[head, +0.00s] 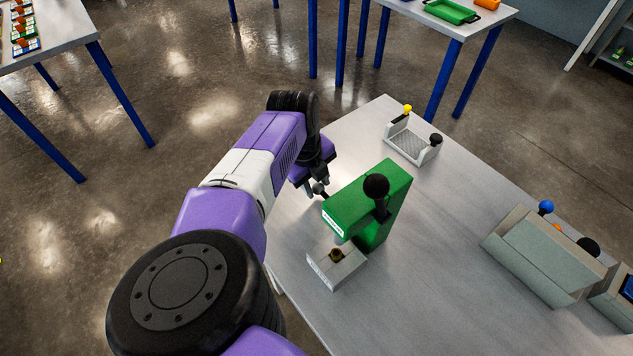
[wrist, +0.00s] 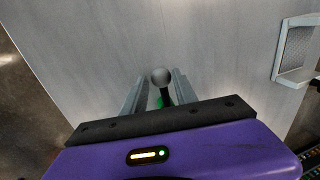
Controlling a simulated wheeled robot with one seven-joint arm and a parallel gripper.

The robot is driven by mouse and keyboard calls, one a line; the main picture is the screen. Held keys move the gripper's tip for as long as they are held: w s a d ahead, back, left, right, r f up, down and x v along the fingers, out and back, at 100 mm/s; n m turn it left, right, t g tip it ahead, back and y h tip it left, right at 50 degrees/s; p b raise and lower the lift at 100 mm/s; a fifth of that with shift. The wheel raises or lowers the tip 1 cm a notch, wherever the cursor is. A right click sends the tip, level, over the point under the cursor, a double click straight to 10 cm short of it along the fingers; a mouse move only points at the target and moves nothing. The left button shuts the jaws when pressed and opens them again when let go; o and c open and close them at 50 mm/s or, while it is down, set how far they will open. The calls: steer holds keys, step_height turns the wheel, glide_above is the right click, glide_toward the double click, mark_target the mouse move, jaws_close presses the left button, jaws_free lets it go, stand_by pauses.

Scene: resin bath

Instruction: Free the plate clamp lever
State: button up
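A green machine (head: 370,213) stands on the table, with a large black ball knob (head: 376,186) on top. A lever with a grey ball knob (head: 318,187) sticks out from its left side. It also shows in the wrist view (wrist: 160,76) as a grey ball on a dark stem. No label shows which lever is the plate clamp lever. My gripper (head: 322,181) is at this grey knob. In the wrist view my gripper's two fingers (wrist: 158,88) stand apart on either side of the lever, with visible gaps and no clear contact.
A grey block (head: 336,267) with a brass-coloured round piece sits in front of the machine. A grey tray (head: 412,147) with yellow and black knobs stands behind. A grey housing (head: 541,262) with blue, orange and black knobs stands right. The table between is clear.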

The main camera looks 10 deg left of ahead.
step_height(320, 180, up, 8)
steer(key=s+a+b, duration=0.1)
steer(key=shift+f, duration=0.15)
steer(key=shift+s, duration=0.1)
stand_by(0.6)
